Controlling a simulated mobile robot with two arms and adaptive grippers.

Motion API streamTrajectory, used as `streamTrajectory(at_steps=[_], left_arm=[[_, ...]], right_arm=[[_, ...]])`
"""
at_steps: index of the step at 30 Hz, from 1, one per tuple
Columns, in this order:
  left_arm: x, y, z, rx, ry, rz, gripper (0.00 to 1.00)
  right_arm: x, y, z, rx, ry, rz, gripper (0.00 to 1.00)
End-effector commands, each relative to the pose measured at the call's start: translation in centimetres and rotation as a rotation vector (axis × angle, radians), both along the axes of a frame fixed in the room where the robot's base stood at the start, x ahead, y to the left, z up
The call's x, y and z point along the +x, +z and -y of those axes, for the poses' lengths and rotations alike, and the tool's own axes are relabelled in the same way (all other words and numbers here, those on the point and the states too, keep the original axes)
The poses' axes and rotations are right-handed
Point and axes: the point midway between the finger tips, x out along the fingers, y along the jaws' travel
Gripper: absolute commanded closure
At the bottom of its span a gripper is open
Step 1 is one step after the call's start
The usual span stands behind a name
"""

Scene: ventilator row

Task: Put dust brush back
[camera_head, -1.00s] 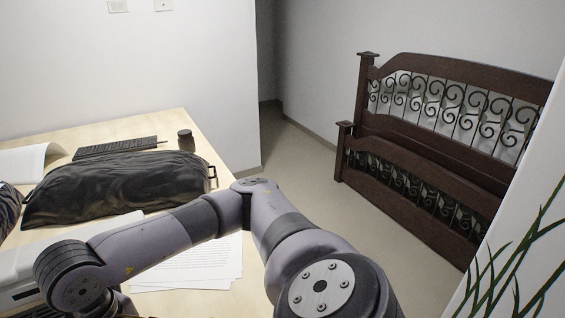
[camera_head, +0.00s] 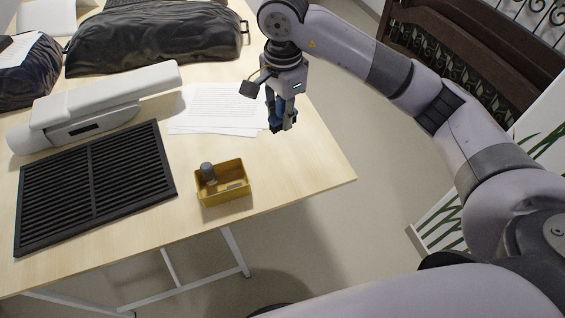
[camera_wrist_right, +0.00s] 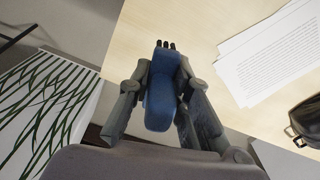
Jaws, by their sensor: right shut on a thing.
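My right gripper (camera_head: 284,122) is shut on the blue dust brush (camera_wrist_right: 162,92). It holds the brush by its blue body, and dark bristle tips show past the far end in the right wrist view. In the head view only a little blue of the brush (camera_head: 271,100) shows between the fingers. The gripper is near the table's right edge, beside the papers; its exact height above the tabletop is hard to tell. My left gripper is not in view.
A yellow bin (camera_head: 222,199) with a grey cylindrical item (camera_head: 208,173) stands near the table's front edge. A black slatted panel (camera_head: 95,188) and a white device (camera_head: 95,105) lie to its left. Papers (camera_head: 215,108) and a black bag (camera_head: 155,40) are behind. Bare tabletop surrounds the bin's right side.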

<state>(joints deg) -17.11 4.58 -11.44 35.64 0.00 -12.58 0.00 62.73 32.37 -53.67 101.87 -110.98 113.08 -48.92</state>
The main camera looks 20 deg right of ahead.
Motion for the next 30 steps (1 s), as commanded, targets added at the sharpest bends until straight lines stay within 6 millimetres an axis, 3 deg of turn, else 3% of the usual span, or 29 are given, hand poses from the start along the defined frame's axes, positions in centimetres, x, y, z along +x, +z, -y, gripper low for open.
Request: streamTrajectory(at_steps=[3, 8, 21, 25, 30], left_arm=[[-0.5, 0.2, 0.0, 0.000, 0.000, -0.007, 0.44], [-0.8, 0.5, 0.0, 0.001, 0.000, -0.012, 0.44], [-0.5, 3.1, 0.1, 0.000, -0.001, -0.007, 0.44], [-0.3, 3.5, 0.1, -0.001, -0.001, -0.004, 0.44], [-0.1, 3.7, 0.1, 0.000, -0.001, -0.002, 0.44]], right_arm=[[1.1, 0.5, -0.6, 0.005, -0.168, -0.013, 1.00], [1.5, -0.6, -0.7, 0.003, -0.255, -0.024, 1.00], [1.3, -11.7, -0.7, 0.003, -0.255, -0.025, 1.00], [1.4, -14.1, -0.7, 0.003, -0.254, -0.023, 1.00], [1.5, -15.5, -0.7, 0.005, -0.253, -0.022, 1.00]])
